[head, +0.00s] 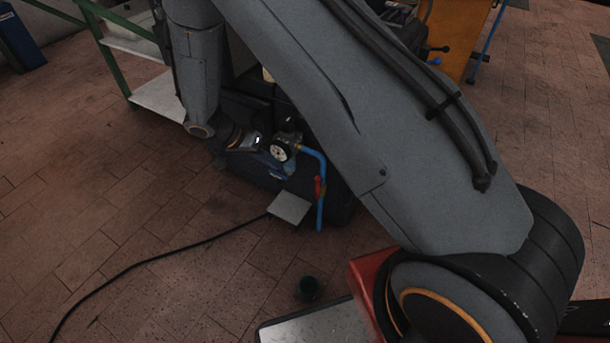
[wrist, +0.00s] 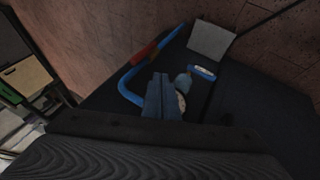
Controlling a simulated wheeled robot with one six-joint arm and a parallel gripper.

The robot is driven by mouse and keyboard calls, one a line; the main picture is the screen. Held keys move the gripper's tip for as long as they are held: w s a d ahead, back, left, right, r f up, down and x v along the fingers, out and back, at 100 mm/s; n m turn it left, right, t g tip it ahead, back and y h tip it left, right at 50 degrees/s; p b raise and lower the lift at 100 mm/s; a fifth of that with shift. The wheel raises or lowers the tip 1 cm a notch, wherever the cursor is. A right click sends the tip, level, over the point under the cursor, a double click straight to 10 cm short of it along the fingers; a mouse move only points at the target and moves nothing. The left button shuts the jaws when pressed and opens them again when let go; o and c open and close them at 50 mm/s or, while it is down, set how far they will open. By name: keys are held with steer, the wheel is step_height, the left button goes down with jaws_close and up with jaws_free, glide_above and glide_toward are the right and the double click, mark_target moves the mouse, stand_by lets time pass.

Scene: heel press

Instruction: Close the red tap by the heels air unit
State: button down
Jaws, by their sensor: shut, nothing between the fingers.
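The red tap (head: 319,187) is on the blue air pipe (head: 320,213), which bends down at the right of the dark air unit (head: 265,178). In the wrist view the red tap (wrist: 143,55) lies along the blue pipe (wrist: 129,92), beyond and left of my fingertips. My gripper (wrist: 161,76) is shut and empty, with both fingers together. It appears apart from the tap. In the head view my arm's end is at the left of the round pressure gauge (head: 279,152), and the fingers are hard to make out. The gauge (wrist: 181,102) is partly hidden behind my fingers.
A grey plate (head: 289,207) is in front of the unit, with a black cable (head: 160,258) running across the floor. A small dark cup (head: 308,288) stands on the floor. A green-framed shelf (head: 160,97) stands behind at left. The tiled floor at left is mostly clear.

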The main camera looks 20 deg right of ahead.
steer(key=shift+w+d+f, duration=0.25)
steer(key=shift+d+f, duration=0.05)
steer(key=shift+f, duration=0.3)
